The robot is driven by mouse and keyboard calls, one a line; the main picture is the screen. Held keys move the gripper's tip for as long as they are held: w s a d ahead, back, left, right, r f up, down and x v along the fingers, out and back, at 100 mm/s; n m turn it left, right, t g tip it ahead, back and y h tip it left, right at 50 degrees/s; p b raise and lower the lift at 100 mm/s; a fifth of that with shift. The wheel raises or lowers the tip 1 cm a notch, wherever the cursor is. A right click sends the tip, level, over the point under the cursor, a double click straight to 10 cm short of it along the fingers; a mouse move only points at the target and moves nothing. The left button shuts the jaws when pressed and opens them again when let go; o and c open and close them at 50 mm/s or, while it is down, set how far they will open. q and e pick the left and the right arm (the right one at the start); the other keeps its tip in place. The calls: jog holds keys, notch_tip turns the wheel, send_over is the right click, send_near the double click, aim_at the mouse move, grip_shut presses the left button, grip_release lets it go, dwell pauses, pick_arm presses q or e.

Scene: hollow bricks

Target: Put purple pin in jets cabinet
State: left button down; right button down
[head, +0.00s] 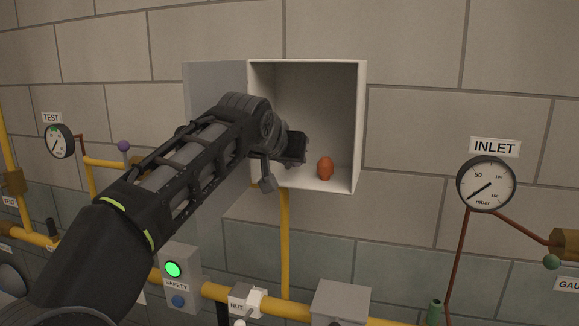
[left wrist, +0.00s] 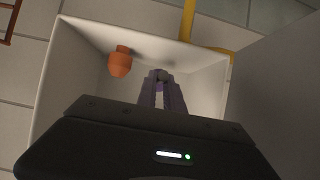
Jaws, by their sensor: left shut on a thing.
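The white open-fronted cabinet (head: 361,120) hangs on the wall; its grey door (head: 212,85) stands open to the left. It also fills the left wrist view (left wrist: 60,75). My left gripper (head: 295,158) reaches into the cabinet, left of an orange object (head: 325,168) on its floor, apart from it. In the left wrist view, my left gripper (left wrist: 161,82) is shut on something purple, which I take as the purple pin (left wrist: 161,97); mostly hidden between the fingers. The orange object (left wrist: 120,62) is to its upper left. No label on the cabinet is visible. My right gripper is out of view.
A yellow pipe (head: 285,240) runs below the cabinet. A TEST gauge (head: 59,141) is at left, an INLET gauge (head: 486,184) at right. A SAFETY box (head: 181,275) with a green light is below. Free floor shows inside the cabinet around the orange object.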

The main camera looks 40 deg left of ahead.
pick_arm(q)
jog(key=shift+w+a+f+p, duration=0.15)
jog(key=shift+f+p, duration=0.25)
jog(key=shift+f, duration=0.65)
jog(key=c, duration=1.5)
grip_release()
jog(key=shift+r, duration=0.2)
jog(key=shift+b+v, duration=1.7)
jog(key=shift+v, duration=4.35)
